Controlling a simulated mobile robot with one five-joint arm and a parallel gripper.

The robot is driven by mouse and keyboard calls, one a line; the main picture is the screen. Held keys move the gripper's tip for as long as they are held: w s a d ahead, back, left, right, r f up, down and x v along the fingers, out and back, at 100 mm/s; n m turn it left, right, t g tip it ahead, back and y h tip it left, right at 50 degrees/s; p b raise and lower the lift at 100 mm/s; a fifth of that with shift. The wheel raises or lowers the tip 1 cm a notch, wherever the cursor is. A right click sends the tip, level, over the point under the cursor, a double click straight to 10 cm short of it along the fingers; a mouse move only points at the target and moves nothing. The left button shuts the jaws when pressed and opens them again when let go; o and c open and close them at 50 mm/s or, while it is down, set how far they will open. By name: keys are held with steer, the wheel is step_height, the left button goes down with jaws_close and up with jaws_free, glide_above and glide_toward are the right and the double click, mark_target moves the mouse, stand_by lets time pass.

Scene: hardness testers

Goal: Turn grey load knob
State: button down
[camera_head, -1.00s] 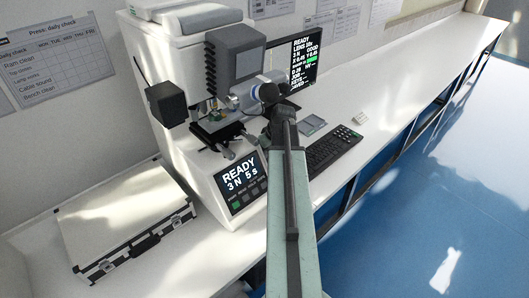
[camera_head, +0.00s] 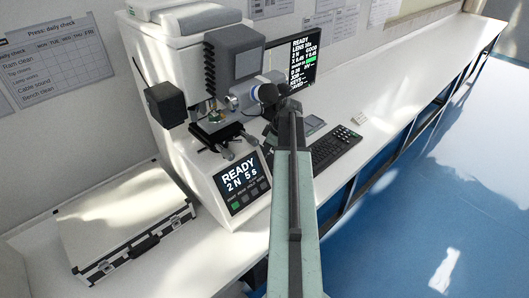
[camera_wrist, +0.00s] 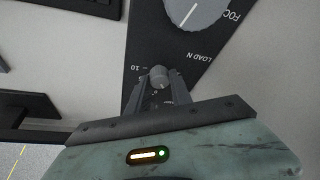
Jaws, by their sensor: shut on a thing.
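The grey load knob (camera_wrist: 159,77) shows in the wrist view as a small round knob on a dark panel marked "LOAD N", with a scale around it. My gripper (camera_wrist: 158,72) is shut on it, one finger on each side. In the head view my gripper (camera_head: 264,93) reaches the right side of the white hardness tester (camera_head: 187,75), and the load knob is hidden there. The tester's front display (camera_head: 240,182) reads "READY 2 N 5 s".
A larger grey knob (camera_wrist: 193,8) marked "FOC…" sits close above in the wrist view. A monitor (camera_head: 291,62) and a keyboard (camera_head: 335,148) stand right of the tester. A closed case (camera_head: 120,215) lies to its left. The bench's far right is clear.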

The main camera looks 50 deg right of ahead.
stand_by(0.3)
steer(key=c, duration=1.1)
jaws_free()
steer(key=shift+c, duration=0.2)
steer(key=p+v, duration=0.7)
steer(key=shift+s+r, duration=0.15)
steer(key=shift+r, duration=0.2)
steer(key=shift+d, duration=0.1)
